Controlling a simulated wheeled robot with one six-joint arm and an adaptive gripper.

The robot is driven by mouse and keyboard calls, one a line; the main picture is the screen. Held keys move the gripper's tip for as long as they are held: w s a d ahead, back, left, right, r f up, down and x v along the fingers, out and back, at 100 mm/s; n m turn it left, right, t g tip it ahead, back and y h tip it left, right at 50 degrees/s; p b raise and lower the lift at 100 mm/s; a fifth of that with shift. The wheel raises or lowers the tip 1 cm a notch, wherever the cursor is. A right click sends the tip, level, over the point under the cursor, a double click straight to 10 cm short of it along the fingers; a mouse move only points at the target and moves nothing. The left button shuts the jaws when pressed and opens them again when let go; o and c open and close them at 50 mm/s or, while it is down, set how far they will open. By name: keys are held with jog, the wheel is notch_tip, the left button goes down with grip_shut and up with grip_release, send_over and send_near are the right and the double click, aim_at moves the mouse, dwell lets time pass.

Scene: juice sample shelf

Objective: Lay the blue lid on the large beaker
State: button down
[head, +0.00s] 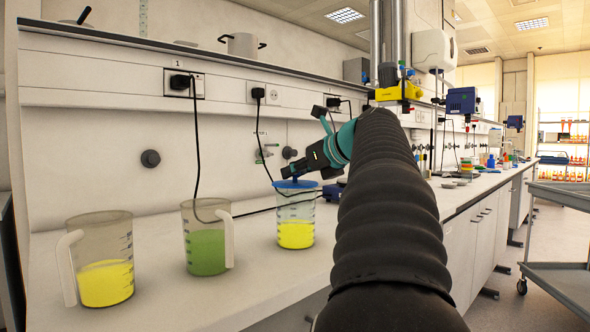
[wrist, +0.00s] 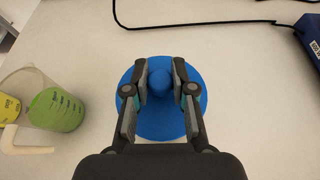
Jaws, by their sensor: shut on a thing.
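The blue lid (head: 295,184) is at the top of the large beaker (head: 296,219), a clear vessel with yellow liquid, in the head view. Whether the lid rests on the rim or hovers just over it, I cannot tell. In the wrist view the round lid (wrist: 160,122) lies below my gripper (wrist: 161,82), and its fingers are closed on the lid's knob. The lid hides almost all of the beaker there. In the head view my gripper (head: 294,170) comes in from the upper right.
A jug with green liquid (head: 206,250) stands left of the beaker, and a jug with yellow liquid (head: 104,284) further left. Black cables hang from the wall sockets to the bench (head: 243,292). A dark blue device (wrist: 308,35) is at upper right in the wrist view.

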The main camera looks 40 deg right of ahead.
jog(key=shift+f+b, duration=0.3)
jog(key=shift+f, duration=0.2)
dwell(0.4)
jog(key=c, duration=0.9)
grip_release()
jog(key=v, duration=1.2)
jog(key=shift+f, duration=0.1)
